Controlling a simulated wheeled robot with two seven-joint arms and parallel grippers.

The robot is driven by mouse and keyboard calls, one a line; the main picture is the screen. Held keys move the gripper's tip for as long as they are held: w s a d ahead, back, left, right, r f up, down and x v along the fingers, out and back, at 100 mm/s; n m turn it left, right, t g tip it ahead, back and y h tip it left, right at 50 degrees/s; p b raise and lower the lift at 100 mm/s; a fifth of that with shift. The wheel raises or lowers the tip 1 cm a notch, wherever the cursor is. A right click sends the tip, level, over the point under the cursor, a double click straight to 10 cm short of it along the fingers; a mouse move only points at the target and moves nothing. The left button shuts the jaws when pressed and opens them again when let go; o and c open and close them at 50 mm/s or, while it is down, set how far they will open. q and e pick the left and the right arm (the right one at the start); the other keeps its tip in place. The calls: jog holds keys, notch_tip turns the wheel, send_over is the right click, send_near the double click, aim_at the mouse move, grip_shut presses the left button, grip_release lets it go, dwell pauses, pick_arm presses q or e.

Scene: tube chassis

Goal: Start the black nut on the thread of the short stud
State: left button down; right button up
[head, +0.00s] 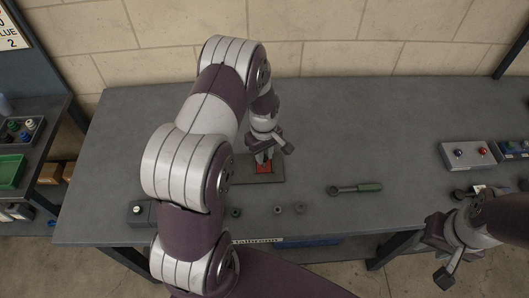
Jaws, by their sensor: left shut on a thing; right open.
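My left gripper (262,157) is shut just above a red block (264,168) on a dark plate (277,177) at the middle of the bench. What it holds is hidden between the fingers and too small to make out. I cannot pick out the short stud; the gripper covers much of the block. Several small dark ring-shaped nuts, among them one at the left (236,212) and one at the right (300,208), lie near the front edge. I cannot tell which is black. My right gripper (443,259) is open and empty, low at the right near the bench's front edge.
A green-handled wrench (355,188) lies right of the plate. A small dark box (140,213) sits at the front left. The grey bench (350,125) is clear behind the wrench.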

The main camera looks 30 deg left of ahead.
pick_arm(q)
jog(key=shift+f, duration=0.2)
jog(key=shift+f+b, duration=0.95)
jog(key=shift+f, duration=0.3)
jog(key=c, duration=0.9)
grip_release()
jog(key=shift+r, duration=0.15)
notch_tip(320, 180, up, 12)
jog(key=b, duration=0.1)
jog(key=shift+r+b, duration=0.25)
jog(key=shift+b, duration=0.15)
